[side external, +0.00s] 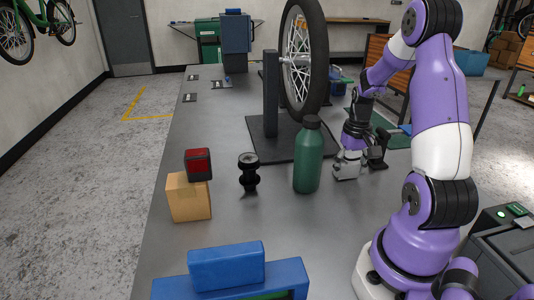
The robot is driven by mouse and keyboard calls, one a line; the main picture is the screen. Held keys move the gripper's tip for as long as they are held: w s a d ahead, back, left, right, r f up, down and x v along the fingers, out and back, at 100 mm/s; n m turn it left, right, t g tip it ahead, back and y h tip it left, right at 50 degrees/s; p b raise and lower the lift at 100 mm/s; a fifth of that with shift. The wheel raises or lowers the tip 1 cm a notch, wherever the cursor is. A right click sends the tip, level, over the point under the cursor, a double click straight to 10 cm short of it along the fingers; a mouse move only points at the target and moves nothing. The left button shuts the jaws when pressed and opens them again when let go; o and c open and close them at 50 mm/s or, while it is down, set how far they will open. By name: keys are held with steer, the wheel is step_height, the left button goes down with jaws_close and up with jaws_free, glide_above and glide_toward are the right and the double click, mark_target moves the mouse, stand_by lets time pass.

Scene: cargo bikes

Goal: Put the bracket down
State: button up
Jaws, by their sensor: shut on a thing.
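My gripper (361,160) is low over the grey workbench (240,215), just right of the green bottle (308,160). It is shut on a small light grey piece, which looks like the bracket (346,164). The bracket is partly covered by the fingers. I cannot tell from this view whether it touches the bench top.
A wheel (304,60) stands in a dark stand (270,95) behind the bottle. A black hub (248,172), a cardboard box (188,198) with a red light (198,164) on it, and a blue box (226,266) stand to the left and front.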

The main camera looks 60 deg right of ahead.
steer(key=o, duration=1.2)
steer(key=shift+f, duration=0.1)
steer(key=shift+o, duration=0.2)
step_height(320, 180, up, 12)
